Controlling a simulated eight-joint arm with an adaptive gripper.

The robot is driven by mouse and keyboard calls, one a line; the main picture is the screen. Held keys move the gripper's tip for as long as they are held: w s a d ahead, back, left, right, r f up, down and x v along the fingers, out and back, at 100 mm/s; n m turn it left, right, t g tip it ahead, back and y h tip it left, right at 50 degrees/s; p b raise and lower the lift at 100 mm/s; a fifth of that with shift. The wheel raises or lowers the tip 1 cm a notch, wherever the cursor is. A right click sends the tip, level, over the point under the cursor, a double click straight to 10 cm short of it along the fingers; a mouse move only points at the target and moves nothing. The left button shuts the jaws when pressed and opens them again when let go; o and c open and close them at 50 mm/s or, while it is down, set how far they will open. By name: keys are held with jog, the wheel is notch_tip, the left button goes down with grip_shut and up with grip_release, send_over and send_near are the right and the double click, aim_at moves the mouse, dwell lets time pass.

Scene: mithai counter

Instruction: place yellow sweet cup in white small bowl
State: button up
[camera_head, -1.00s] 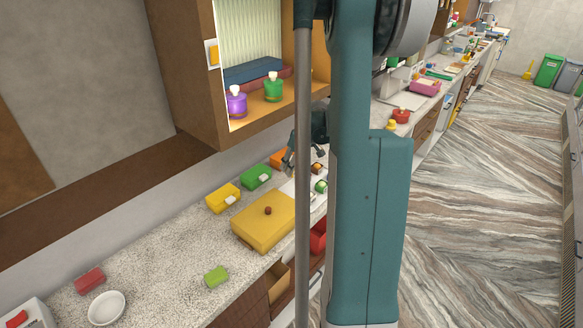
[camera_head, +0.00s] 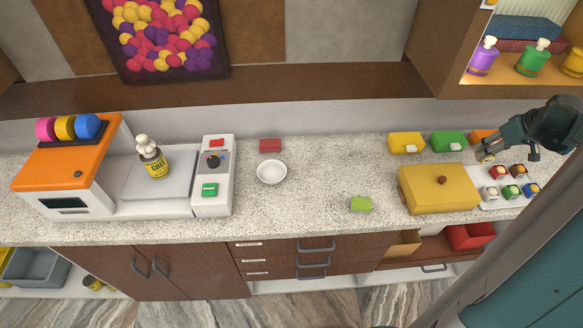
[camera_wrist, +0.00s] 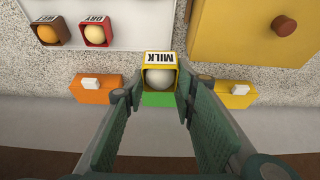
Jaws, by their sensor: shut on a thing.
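My gripper (camera_head: 483,149) is at the right of the counter in the head view, above the back end of the sweet tray. In the wrist view my gripper (camera_wrist: 158,92) is shut on the yellow sweet cup (camera_wrist: 146,71), which is labelled MILK and holds a pale round sweet. The cup also shows small between the fingertips in the head view (camera_head: 486,157). The white small bowl (camera_head: 272,172) stands empty on the counter left of centre, far to the left of my gripper.
A yellow box (camera_head: 438,190) with a brown knob stands left of the white tray (camera_head: 489,205) of several sweet cups. A cabinet (camera_head: 437,60) overhangs the right.

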jog(key=s+a+r+n+y+p, duration=0.1)
jog(key=a+n+p, duration=0.15)
jog(key=a, duration=1.75)
jog(key=s+a+r+n+y+p, duration=0.15)
jog(key=a+n, duration=0.25)
jog(key=a, duration=1.6)
jog(key=w+a+f+n+g+b, duration=0.1)
jog(key=w+a+n, duration=0.2)
jog(key=a, duration=0.9)
jog(key=w+a+n+g+y+b, duration=0.1)
jog(key=a+n, duration=0.3)
jog(key=a, duration=0.8)
jog(key=w+a+f+n+g+y+b, duration=0.1)
jog(key=w+a+n, duration=0.3)
jog(key=a, duration=0.8)
jog(key=shift+w+f+g, duration=0.3)
jog(key=shift+w+g, duration=0.05)
jog(key=shift+g, duration=0.35)
jog(key=shift+a, duration=0.1)
send_near(266, 175)
jog(key=shift+w+a+f, duration=0.1)
jog(key=shift+a+f, duration=0.1)
jog(key=shift+a, duration=0.8)
jog(key=shift+f, duration=0.15)
jog(key=shift+f, duration=1.95)
